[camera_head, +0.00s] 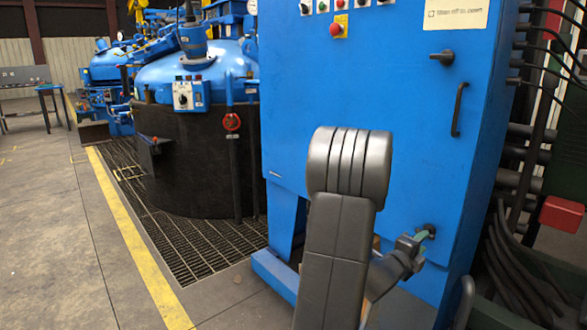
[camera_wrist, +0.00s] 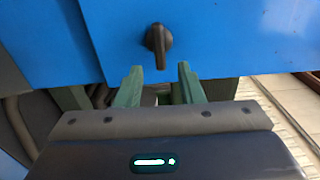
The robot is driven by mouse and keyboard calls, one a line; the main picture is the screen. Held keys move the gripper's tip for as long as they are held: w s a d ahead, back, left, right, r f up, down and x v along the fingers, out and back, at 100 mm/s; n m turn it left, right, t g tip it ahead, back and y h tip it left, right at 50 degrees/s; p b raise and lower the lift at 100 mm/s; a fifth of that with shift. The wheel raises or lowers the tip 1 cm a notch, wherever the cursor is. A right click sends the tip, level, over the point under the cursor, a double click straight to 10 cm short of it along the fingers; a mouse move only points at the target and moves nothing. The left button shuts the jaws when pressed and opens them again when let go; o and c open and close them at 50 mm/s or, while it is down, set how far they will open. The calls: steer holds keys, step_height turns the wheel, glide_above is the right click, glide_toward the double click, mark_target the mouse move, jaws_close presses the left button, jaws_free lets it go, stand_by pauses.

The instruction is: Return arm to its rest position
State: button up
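My gripper (camera_wrist: 158,68) shows two green fingers standing apart with nothing between them. A dark rotary knob (camera_wrist: 158,40) on the blue cabinet face is just ahead of the fingertips, its handle upright in the wrist view. The fingers are either side of the knob's lower end in that view, with gaps visible. In the head view my gripper (camera_head: 421,236) is low at the right of the blue cabinet (camera_head: 400,110), close to the dark knob (camera_head: 431,229), which is partly hidden by it. My arm is extended forward toward the cabinet; its thick grey link covers part of the cabinet's lower front.
The cabinet also has a dark upper knob (camera_head: 443,57), a vertical handle (camera_head: 458,110) and a red button (camera_head: 335,29). Black cables (camera_head: 520,265) run along its right side. Blue-lidded furnaces (camera_head: 200,120) stand left over a floor grate (camera_head: 185,245). The left floor is clear.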

mark_target(429, 238)
steer(key=x, duration=0.3)
steer(key=shift+w+d+b, duration=0.2)
steer(key=shift+d+b, duration=0.1)
steer(key=n, duration=0.4)
steer(key=r+n, duration=0.1)
steer(key=n, duration=0.1)
steer(key=shift+a, duration=0.3)
